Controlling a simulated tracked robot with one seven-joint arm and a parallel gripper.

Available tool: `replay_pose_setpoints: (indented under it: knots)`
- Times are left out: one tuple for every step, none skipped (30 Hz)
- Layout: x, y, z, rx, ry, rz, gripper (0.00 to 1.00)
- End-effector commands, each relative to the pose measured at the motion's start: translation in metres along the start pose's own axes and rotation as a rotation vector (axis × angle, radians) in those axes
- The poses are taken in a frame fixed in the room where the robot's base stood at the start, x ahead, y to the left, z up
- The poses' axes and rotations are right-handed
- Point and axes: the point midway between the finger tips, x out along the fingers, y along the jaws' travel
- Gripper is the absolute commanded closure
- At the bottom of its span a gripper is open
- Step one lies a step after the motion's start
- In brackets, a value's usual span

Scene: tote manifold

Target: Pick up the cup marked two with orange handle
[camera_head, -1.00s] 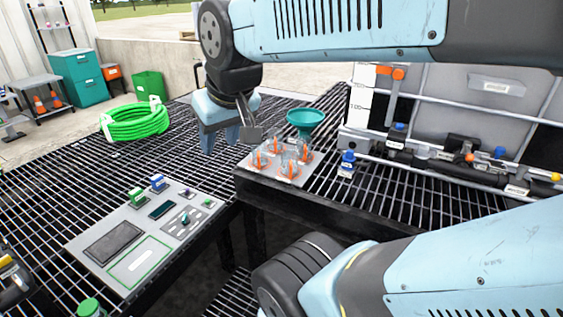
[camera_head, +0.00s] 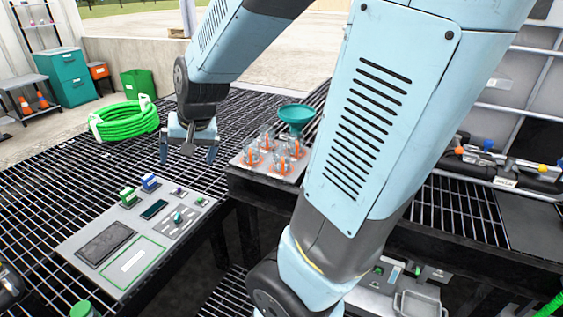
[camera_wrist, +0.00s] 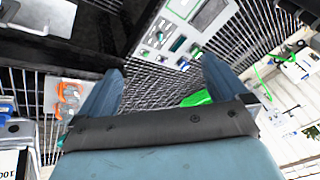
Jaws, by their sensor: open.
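Several clear cups with orange handles (camera_head: 267,153) stand on a light tray (camera_head: 283,176) at the near left corner of the right-hand grating. I cannot read their markings, so I cannot tell which is number two. They also show in the wrist view as an orange and clear cluster (camera_wrist: 70,97), left of my gripper. My gripper (camera_head: 188,158) is open and empty. It hangs to the left of the tray, above the left grating, apart from the cups. Its two fingers show in the wrist view (camera_wrist: 160,82) with nothing between them.
A green funnel (camera_head: 297,114) stands just behind the cups. A grey panel with a screen and small blocks (camera_head: 140,236) lies on the left grating. A coiled green hose (camera_head: 124,121) lies farther back. Pipes and valves (camera_head: 500,165) are at the right.

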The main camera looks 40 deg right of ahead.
Motion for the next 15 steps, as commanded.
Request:
replay_pose_setpoints:
  knots:
    - [0.017,0.002,-0.003,0.035,-0.011,0.009,0.00]
    - [0.025,0.003,-0.006,0.058,-0.011,0.013,0.00]
    - [0.037,0.005,-0.009,0.089,-0.011,0.020,0.00]
    - [0.045,0.007,-0.011,0.112,-0.012,0.026,0.00]
    - [0.054,0.009,-0.013,0.134,-0.011,0.032,0.00]
    - [0.065,0.012,-0.015,0.164,-0.008,0.042,0.00]
    - [0.074,0.014,-0.017,0.184,-0.007,0.051,0.00]
    - [0.082,0.017,-0.018,0.207,-0.006,0.060,0.00]
    - [0.093,0.020,-0.020,0.235,-0.002,0.072,0.00]
    - [0.102,0.023,-0.021,0.256,0.002,0.082,0.00]
    - [0.110,0.027,-0.022,0.277,0.006,0.093,0.00]
    - [0.121,0.031,-0.023,0.303,0.012,0.109,0.00]
    - [0.129,0.035,-0.024,0.322,0.018,0.121,0.00]
    - [0.137,0.039,-0.025,0.341,0.024,0.134,0.00]
    - [0.147,0.044,-0.025,0.364,0.033,0.152,0.00]
